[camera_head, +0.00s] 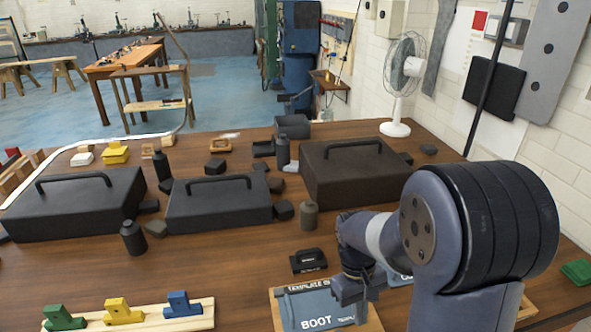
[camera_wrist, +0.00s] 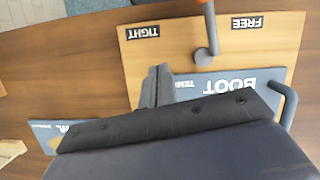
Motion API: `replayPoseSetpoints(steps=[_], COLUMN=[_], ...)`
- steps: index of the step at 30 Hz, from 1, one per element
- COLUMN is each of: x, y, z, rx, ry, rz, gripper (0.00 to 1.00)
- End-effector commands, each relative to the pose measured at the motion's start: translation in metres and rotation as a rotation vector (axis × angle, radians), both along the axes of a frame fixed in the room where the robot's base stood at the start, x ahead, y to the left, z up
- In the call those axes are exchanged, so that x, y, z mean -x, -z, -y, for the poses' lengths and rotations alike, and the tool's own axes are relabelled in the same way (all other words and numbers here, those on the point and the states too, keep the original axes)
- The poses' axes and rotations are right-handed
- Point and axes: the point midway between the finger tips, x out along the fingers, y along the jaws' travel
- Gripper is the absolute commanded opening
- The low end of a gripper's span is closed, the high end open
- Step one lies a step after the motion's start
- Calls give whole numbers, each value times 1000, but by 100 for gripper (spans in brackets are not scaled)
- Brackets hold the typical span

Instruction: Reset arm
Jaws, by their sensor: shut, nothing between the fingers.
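My arm reaches in from the right in the head view, and my gripper (camera_head: 352,294) hangs low over the wooden board (camera_head: 375,324) with the blue BOOT template. In the wrist view the gripper fingers (camera_wrist: 157,86) are together with nothing between them. They point over the board (camera_wrist: 150,65), which has TIGHT and FREE labels and a blue-grey BOOT plate (camera_wrist: 205,86). Whether the fingers touch the board I cannot tell.
A grey post with an orange top (camera_wrist: 207,42) stands on the board near the fingers. A small black block (camera_head: 308,261) lies behind the board. Colored clamps on a wooden strip (camera_head: 150,318) lie at left. Dark cases (camera_head: 220,203) and a fan (camera_head: 398,85) stand farther back.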

Motion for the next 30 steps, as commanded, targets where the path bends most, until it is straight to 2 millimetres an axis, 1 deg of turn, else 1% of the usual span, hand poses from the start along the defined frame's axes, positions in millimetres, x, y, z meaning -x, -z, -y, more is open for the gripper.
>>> replayPoseSetpoints(steps=[3,6,19,23,26,30], x=[-5,-7,-7,-5,0,9], y=[0,0,-1,-1,-1,-5], z=[-4,-5,-5,-3,0,2], rx=[0,0,0,-1,-1,-2], ry=[-84,-124,-139,-94,-16,137], rz=[1,1,1,1,1,9], gripper=[0,0,0,0,0,0])
